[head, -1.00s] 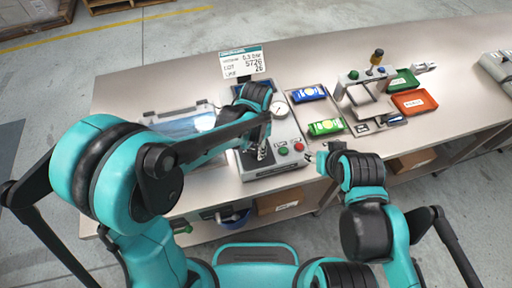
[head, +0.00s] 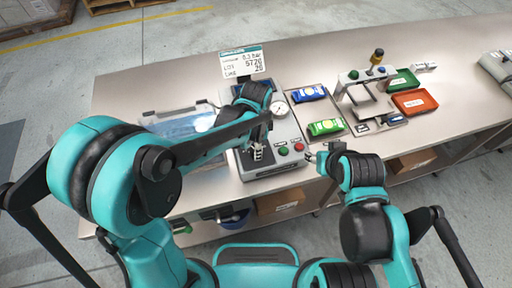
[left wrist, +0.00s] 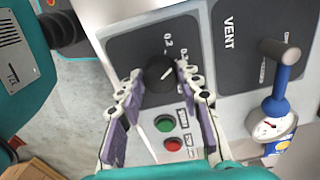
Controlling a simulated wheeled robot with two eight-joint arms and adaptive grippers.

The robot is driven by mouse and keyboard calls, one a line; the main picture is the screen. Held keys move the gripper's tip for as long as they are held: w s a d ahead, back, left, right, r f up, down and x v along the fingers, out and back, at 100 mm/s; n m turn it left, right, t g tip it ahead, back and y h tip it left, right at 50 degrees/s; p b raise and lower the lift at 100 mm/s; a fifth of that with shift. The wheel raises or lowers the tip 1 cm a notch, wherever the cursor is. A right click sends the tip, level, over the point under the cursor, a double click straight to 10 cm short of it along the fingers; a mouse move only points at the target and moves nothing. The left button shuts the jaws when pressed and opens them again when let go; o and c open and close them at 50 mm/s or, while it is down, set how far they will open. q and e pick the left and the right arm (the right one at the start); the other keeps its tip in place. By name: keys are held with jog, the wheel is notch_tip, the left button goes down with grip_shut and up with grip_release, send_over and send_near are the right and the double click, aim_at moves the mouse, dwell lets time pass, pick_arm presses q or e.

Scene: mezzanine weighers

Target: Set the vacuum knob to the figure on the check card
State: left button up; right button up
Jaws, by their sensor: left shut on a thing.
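The check card (head: 242,62) stands behind the machine and reads vacuum 0.3 bar, with a lot and a line number below. The vacuum knob (left wrist: 158,74) is black and round, on a dark dial panel (left wrist: 130,48) with printed figures, one reading 0.2. Its white mark slants up and right in the left wrist view; the exact figure it meets is unclear. My left gripper (left wrist: 160,80) is shut on the knob, a finger on each side; it also shows in the head view (head: 258,155). My right gripper (head: 318,157) hangs right of the machine, its jaws too small to read.
A green button (left wrist: 164,124) and a red button (left wrist: 173,144) sit close to the knob. A blue-handled lever (left wrist: 283,82) marked VENT and a round gauge (head: 279,109) are nearby. Blue and green packs (head: 326,127) lie to the right. The bench front is clear.

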pick_arm(q)
jog(key=shift+m, duration=1.2)
jog(key=o, duration=1.2)
jog(key=shift+c, duration=0.2)
jog(key=shift+r, duration=0.15)
notch_tip(320, 180, up, 12)
jog(key=shift+s+f, duration=0.1)
jog(key=shift+f, duration=0.1)
